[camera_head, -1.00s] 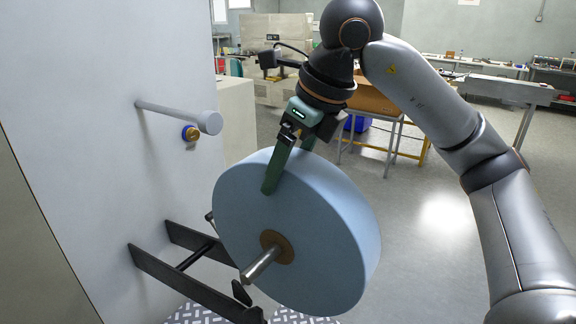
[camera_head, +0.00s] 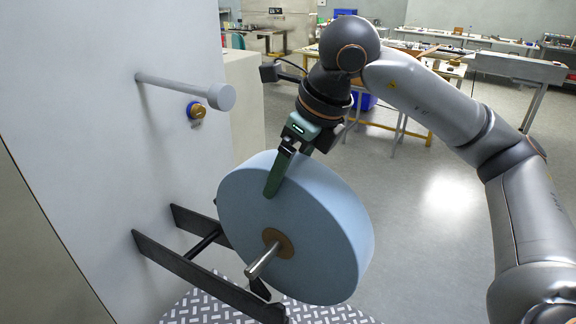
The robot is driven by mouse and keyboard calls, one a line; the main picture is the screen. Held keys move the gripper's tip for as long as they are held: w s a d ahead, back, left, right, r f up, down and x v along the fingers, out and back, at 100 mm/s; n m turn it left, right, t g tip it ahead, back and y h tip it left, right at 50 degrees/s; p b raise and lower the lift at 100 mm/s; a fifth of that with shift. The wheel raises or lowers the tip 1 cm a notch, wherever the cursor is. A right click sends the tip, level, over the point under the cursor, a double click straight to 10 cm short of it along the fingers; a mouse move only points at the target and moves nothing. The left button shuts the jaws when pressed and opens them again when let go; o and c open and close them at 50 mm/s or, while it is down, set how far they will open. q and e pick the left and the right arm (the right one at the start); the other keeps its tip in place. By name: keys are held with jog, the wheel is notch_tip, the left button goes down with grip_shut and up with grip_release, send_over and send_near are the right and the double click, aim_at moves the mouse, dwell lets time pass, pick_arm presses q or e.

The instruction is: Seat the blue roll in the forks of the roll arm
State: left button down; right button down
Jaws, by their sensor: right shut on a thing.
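The blue roll (camera_head: 318,228) is a wide disc with a brown core and a metal shaft (camera_head: 262,262) sticking out of its near face. My right gripper (camera_head: 280,180) comes down from above and is shut on the blue roll's upper rim, one finger on the near face. The roll arm (camera_head: 205,278) is a pair of dark bars reaching out from the grey machine wall, joined by a crossbar. The roll hangs at the right, beside the outer ends of the bars. The shaft's near end is above the near bar. The far fork is hidden behind the roll. My left gripper is not in view.
A patterned plate (camera_head: 205,308) lies below. Benches stand at the back; the floor at right is open.

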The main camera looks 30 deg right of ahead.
jog(key=shift+f+b, duration=3.05)
jog(key=shift+f, duration=1.2)
jog(key=shift+f+b, duration=0.85)
jog(key=shift+f, duration=0.05)
